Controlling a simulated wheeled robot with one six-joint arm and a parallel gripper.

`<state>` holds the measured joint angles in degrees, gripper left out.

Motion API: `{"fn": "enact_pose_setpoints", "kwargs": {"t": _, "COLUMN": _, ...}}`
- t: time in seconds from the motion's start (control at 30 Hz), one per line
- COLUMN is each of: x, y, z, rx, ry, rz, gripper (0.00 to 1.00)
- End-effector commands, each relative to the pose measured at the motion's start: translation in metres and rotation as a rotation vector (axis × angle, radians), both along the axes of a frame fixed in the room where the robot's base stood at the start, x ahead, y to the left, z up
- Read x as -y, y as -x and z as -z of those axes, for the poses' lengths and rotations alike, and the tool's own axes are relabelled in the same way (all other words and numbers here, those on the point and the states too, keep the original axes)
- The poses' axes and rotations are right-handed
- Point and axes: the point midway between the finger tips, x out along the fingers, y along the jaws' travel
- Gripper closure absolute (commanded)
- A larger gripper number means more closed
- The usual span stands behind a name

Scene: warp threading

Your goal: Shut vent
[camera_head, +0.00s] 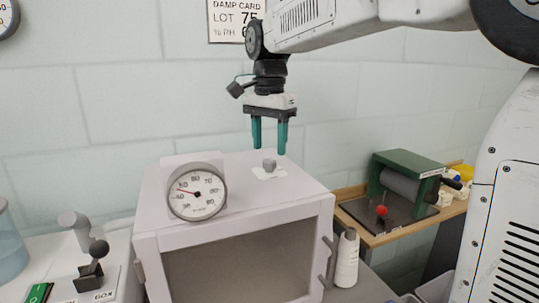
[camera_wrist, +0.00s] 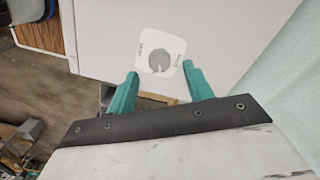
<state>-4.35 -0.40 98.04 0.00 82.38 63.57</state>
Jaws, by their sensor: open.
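The vent is a small grey knob (camera_head: 269,165) on a white label plate on top of the pale box (camera_head: 235,245). In the wrist view the round grey vent knob (camera_wrist: 159,62) shows on its white plate, with small lettering on both sides. My gripper (camera_head: 269,150) has teal fingers pointing down and is open just above the knob, apart from it. In the wrist view the fingertips (camera_wrist: 160,75) stand either side of the knob's near edge, with nothing between them.
A round dial gauge (camera_head: 197,194) stands on the box top, left of the knob. A white bottle (camera_head: 347,258) stands right of the box. A green roller device (camera_head: 408,182) sits on a wooden bench. A lever unit (camera_head: 92,270) is at lower left.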

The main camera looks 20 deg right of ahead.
Motion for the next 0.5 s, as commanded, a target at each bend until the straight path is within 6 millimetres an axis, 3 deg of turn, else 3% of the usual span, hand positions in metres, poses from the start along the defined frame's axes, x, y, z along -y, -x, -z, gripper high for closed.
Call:
{"fn": "enact_pose_setpoints", "kwargs": {"t": 0.2, "x": 0.000, "y": 0.000, "z": 0.029, "rx": -0.001, "ry": 0.001, "rz": -0.001, "gripper": 0.49}}
{"fn": "enact_pose_setpoints", "kwargs": {"t": 0.5, "x": 0.000, "y": 0.000, "z": 0.035, "rx": 0.000, "ry": 0.000, "rz": -0.001, "gripper": 0.49}}
